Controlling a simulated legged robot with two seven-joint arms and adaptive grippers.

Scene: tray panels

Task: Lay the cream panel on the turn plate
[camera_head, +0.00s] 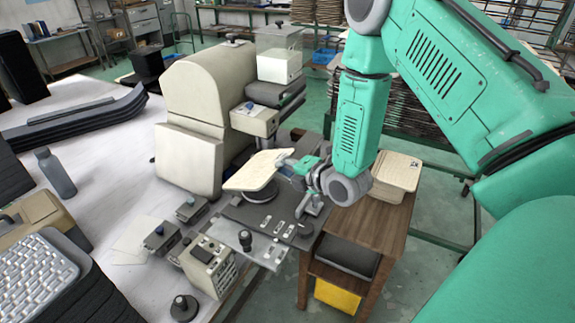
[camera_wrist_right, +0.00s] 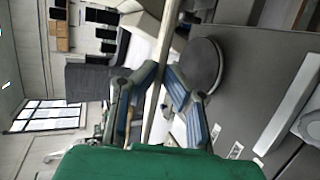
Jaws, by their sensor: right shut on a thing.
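The cream panel (camera_head: 255,170) is a thin, pale board with rounded corners. My right gripper (camera_head: 287,168) is shut on its near right edge. In the right wrist view the panel (camera_wrist_right: 161,70) appears edge-on between the blue-padded fingers of the gripper (camera_wrist_right: 161,84). The turn plate (camera_head: 262,195) is a dark round disc under the panel, which hides much of it in the head view. In the right wrist view the turn plate (camera_wrist_right: 203,66) sits apart from the panel, with a gap between them. My left gripper is not in view.
A cream machine housing (camera_head: 205,95) stands just behind the turn plate. A stack of cream panels (camera_head: 397,172) lies on a wooden stand (camera_head: 365,222) at right. A control box (camera_head: 208,265) and small knobs stand in front. A grey bottle (camera_head: 55,173) stands left.

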